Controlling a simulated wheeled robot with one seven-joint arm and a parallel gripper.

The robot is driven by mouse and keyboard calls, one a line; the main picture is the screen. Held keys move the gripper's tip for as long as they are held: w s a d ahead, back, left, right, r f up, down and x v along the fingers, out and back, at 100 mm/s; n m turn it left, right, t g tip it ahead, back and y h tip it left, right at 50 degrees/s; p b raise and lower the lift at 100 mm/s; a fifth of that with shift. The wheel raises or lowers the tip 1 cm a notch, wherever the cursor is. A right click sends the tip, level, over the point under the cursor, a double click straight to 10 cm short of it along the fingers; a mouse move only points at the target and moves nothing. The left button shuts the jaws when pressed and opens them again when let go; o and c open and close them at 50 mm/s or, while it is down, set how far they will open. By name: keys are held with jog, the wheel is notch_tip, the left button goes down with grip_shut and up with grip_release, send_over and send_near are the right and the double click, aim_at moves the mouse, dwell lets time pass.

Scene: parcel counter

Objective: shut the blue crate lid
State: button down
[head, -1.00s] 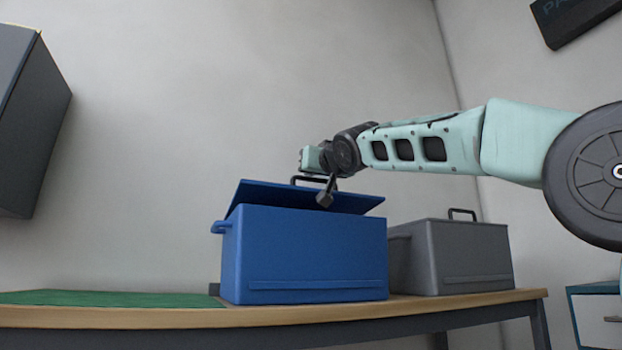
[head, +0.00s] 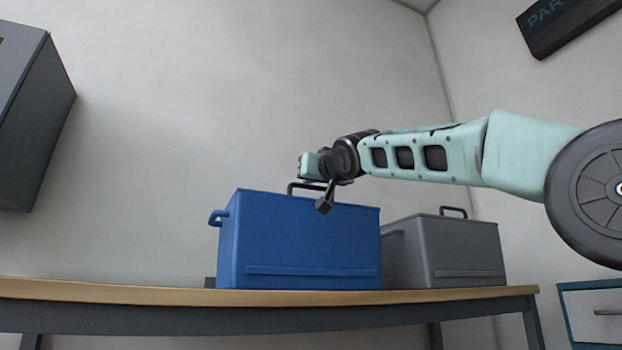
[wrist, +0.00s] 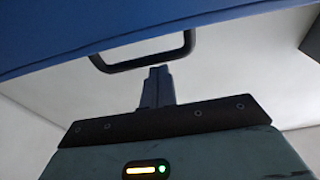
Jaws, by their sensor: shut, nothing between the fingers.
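The blue crate (head: 300,245) stands on the counter in the head view. Its lid shows no raised panel above the rim and looks down level; the low view hides its top. The dark lid handle (head: 303,186) stands just above the crate's top edge. In the wrist view the blue lid (wrist: 120,25) fills the top, with its handle (wrist: 145,65) standing out from it. My gripper (wrist: 158,73) is shut and empty, close to the handle but not holding it. In the head view my gripper (head: 323,207) is at the crate's top edge; contact with the lid cannot be told.
A grey crate (head: 445,255) with its own handle stands right of the blue one. The wooden counter (head: 110,293) runs across, with bare edge to the left. A grey wall cabinet (head: 30,120) hangs at left and a dark sign (head: 565,20) at upper right.

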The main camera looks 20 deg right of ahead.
jog(key=shift+w+f, duration=0.3)
jog(key=shift+f, duration=0.6)
jog(key=s, duration=1.2)
jog(key=shift+s+f, duration=0.2)
